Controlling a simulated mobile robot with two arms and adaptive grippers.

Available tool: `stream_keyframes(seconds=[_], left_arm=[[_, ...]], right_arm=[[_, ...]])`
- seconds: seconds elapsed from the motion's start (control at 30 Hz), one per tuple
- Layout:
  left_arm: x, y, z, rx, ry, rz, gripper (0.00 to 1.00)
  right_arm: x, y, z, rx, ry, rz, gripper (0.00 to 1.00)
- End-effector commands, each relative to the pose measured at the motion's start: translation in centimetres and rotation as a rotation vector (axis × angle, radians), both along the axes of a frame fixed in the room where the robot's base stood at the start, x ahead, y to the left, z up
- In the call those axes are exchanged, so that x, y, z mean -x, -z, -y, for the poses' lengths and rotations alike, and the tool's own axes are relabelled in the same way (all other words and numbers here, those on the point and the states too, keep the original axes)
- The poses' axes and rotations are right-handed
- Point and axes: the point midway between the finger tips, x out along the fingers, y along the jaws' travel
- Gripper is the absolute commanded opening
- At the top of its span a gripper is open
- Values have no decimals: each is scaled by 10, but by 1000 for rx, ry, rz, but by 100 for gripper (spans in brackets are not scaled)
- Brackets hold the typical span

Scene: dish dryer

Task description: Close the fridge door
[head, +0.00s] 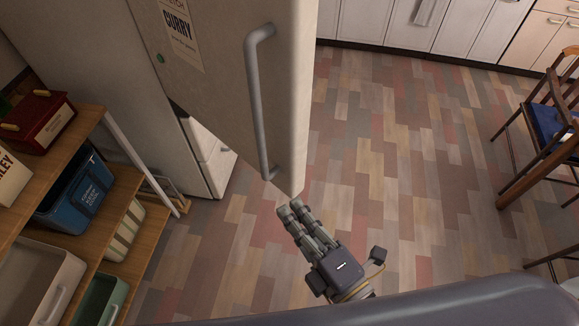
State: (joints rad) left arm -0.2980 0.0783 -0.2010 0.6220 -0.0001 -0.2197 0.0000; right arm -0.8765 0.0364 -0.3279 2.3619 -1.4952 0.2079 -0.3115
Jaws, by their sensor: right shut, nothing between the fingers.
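The fridge door (215,110) is a tall beige panel that stands open, swung out from the fridge body (205,155) behind it. A long grey vertical handle (257,110) runs along the door near its free edge. A poster reading "CURRY" and a small green magnet are on its face. My right gripper (290,208) is shut and empty, just below the door's lower free corner. I cannot tell whether its fingertips touch the door. My left gripper is not in view. Most of the fridge's inside is hidden behind the door.
A wooden shelf (150,212) with bins and boxes, among them a blue bin (75,195), stands at the left. A wooden chair (545,125) with a blue seat is at the right. White cabinets (400,22) line the back. The patterned floor (410,170) between is clear.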

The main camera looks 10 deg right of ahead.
Motion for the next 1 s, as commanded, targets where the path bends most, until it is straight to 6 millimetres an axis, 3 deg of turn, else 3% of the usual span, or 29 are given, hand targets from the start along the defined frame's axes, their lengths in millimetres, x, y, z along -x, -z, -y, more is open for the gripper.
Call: stream_keyframes(seconds=[0.1, 0.43, 0.7, 1.0], left_arm=[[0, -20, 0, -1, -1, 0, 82], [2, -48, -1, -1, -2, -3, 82], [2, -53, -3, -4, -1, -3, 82], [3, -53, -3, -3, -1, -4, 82]], right_arm=[[-18, -7, -9, -1, 1, 3, 0], [-69, -5, -33, -3, 1, 1, 0], [-90, 0, -6, 0, 0, -1, 0], [-93, 1, -2, -2, 0, -3, 0]])
